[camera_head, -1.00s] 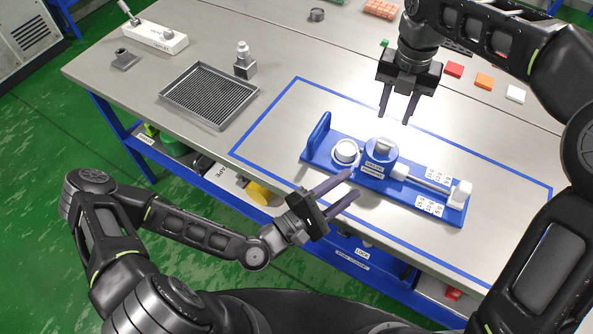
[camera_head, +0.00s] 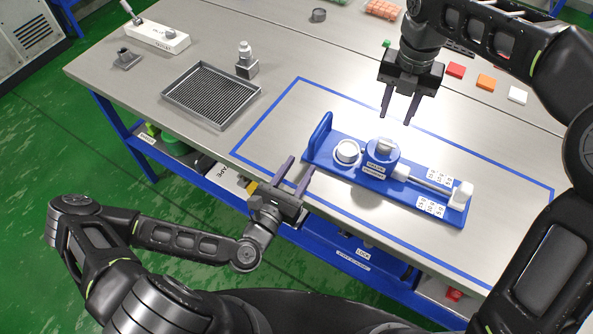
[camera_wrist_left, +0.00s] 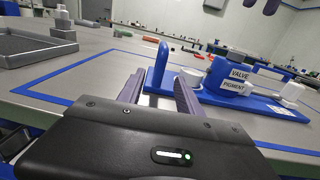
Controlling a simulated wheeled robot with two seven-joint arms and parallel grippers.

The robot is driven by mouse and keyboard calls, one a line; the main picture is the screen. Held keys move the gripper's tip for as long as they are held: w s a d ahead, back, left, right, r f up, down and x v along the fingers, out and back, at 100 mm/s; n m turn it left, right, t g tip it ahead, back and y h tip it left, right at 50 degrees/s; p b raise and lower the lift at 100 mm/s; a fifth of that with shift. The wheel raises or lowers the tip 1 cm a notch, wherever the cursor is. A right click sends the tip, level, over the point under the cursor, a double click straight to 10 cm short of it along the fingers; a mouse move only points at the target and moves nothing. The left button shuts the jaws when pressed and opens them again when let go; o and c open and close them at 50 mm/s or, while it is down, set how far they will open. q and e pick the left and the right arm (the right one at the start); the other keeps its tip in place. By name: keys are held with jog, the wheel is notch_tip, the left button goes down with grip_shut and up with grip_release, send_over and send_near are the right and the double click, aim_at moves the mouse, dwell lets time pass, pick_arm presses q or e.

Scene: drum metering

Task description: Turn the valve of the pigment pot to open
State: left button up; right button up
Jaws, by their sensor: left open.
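The blue pigment pot (camera_head: 381,158) stands on a blue base board (camera_head: 320,156) inside the taped area. In the left wrist view the pot (camera_wrist_left: 228,78) carries labels reading VALVE and PIGMENT. A white rod runs right from the pot to a white block (camera_head: 462,194), beside number labels. A white round cup (camera_head: 347,151) sits left of the pot. My left gripper (camera_head: 294,174) is open and empty at the table's front edge, left of the board and apart from the pot. My right gripper (camera_head: 397,105) hangs open and empty behind the pot.
An upright blue plate (camera_head: 321,134) rises at the board's left end. A grey ribbed tray (camera_head: 211,94) and a small metal block with a knob (camera_head: 246,66) lie to the left. Red, orange and white blocks (camera_head: 485,80) lie behind. The taped area left of the board is clear.

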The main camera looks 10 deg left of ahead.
aim_at(309, 152)
pick_arm(q)
jog(key=x, duration=0.7)
jog(key=shift+c, duration=0.5)
grip_shut()
dwell(0.9)
